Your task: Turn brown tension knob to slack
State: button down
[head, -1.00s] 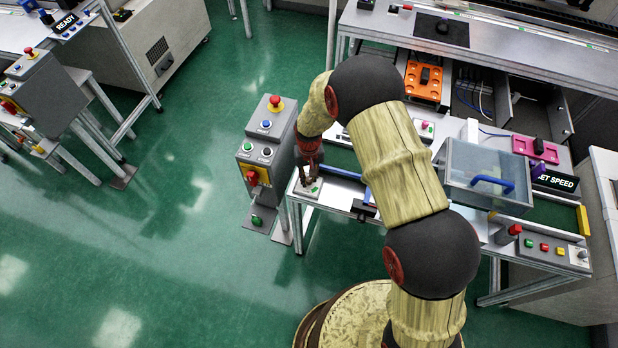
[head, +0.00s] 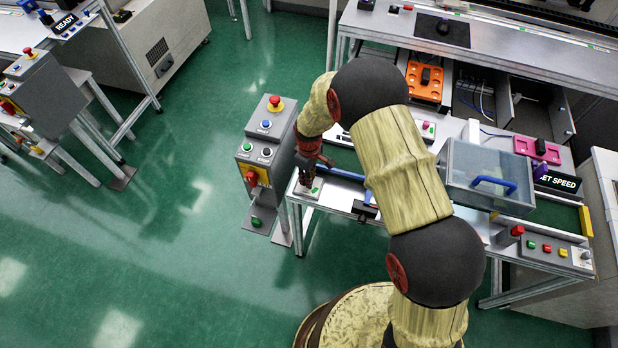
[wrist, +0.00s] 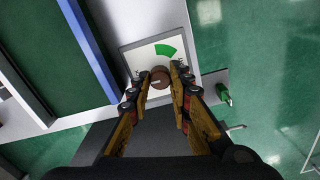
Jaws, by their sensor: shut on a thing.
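The brown tension knob (wrist: 160,78) is a small round knob with a pale pointer line, in the wrist view. It sits on a white dial plate (wrist: 133,60) with a green arc (wrist: 166,49) beyond the knob. The pointer line points left in the picture, away from the green arc. My gripper (wrist: 161,80) has its two fingers on either side of the knob and is shut on it. In the head view my gripper (head: 309,186) reaches down to the left end of the bench, over the plate (head: 301,190); the knob itself is hidden there.
A grey control box (head: 259,155) with a red emergency button stands just left of the bench. A blue rail (wrist: 92,52) runs beside the dial plate. A clear-lidded box (head: 470,165) with a blue handle stands on the right.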

jog(key=shift+n, duration=0.5)
jog(key=c, duration=1.6)
grip_release()
notch_tip(320, 180, up, 12)
